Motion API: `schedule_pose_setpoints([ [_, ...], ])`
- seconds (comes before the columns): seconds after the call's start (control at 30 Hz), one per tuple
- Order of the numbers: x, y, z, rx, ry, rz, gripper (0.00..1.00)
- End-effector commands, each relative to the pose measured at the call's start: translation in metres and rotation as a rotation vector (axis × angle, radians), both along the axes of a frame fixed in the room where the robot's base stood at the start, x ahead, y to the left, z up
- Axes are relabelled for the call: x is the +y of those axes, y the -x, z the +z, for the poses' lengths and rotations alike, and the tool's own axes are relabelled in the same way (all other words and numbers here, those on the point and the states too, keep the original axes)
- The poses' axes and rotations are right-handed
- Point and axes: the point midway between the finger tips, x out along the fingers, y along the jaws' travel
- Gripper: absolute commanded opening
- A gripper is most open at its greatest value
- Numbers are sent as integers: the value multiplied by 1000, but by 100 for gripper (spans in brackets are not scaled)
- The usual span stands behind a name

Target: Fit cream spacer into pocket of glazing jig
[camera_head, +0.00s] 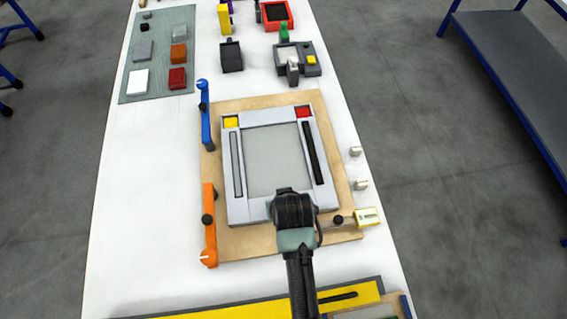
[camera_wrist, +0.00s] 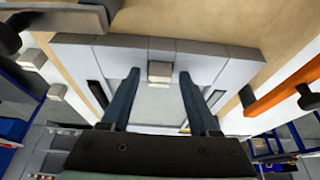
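The glazing jig (camera_head: 232,203) is a pale grey frame around a grey panel, on a wooden board. It holds a yellow block (camera_head: 231,122) and a red block (camera_head: 303,112) in its far corners and dark strips along its sides. My gripper (camera_wrist: 159,84) is over the jig's near side, its two blue fingers spread apart. The cream spacer (camera_wrist: 159,70) shows between the fingertips at the middle of the near frame bar, with visible gaps on both sides. I cannot tell whether it is seated in a pocket. My arm hides this spot in the head view.
Orange (camera_head: 209,228) and blue (camera_head: 206,118) clamps line the board's left edge; a yellow-ended clamp (camera_head: 367,217) is at the near right. Two small cream blocks (camera_head: 355,151) lie right of the board. A mat (camera_head: 128,88) with blocks is far left. The table's left side is clear.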

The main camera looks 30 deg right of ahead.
Motion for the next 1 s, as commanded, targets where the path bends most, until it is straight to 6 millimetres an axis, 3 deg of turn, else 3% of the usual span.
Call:
schedule_pose_setpoints([
  [0.27, 0, 0, 1, 0, 0, 0, 66],
  [0.47, 1, 3, 12, -1, 0, 0, 66],
  [1.0, 10, 37, 98, -3, 0, -1, 66],
])
